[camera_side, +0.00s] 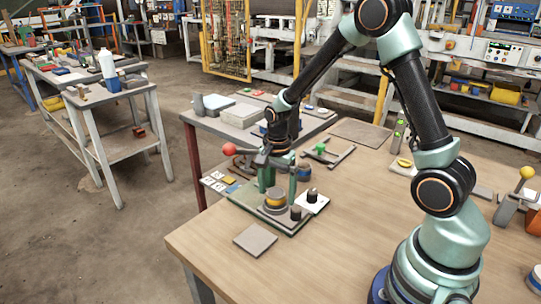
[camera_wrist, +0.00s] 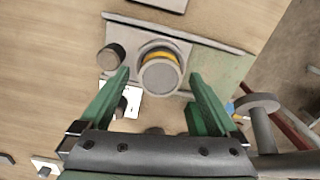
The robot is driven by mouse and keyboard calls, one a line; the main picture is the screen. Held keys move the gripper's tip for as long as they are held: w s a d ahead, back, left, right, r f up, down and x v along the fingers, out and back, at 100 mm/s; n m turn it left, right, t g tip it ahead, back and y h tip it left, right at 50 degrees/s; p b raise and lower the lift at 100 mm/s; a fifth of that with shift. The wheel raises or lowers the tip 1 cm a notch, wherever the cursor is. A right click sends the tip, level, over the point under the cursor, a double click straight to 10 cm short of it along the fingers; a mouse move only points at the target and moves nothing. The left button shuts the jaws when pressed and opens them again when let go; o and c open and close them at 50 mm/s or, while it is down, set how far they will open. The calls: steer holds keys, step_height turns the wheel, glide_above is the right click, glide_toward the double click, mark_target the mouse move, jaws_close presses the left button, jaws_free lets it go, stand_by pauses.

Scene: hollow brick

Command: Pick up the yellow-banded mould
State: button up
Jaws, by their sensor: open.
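The yellow-banded mould (camera_side: 275,202) is a short round grey piece with a yellow band, standing upright on a flat plate (camera_side: 246,196) on the bench. In the wrist view the mould (camera_wrist: 160,76) shows its grey round top, with the yellow band along its far side. My gripper (camera_side: 279,187) is open over the mould, with its green fingers pointing down. In the wrist view the fingertips of my gripper (camera_wrist: 160,73) lie on either side of the mould, with gaps showing. I cannot tell how far down its sides they reach.
A small dark cylinder (camera_wrist: 111,57) stands close left of the mould in the wrist view. A white card (camera_side: 313,200) with a dark knob lies right of the plate in the side view. A red-ball lever (camera_side: 230,149) is near my gripper. A flat grey tile (camera_side: 255,240) lies in front.

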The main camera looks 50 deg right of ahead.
jaws_close()
steer(key=shift+r, duration=0.15)
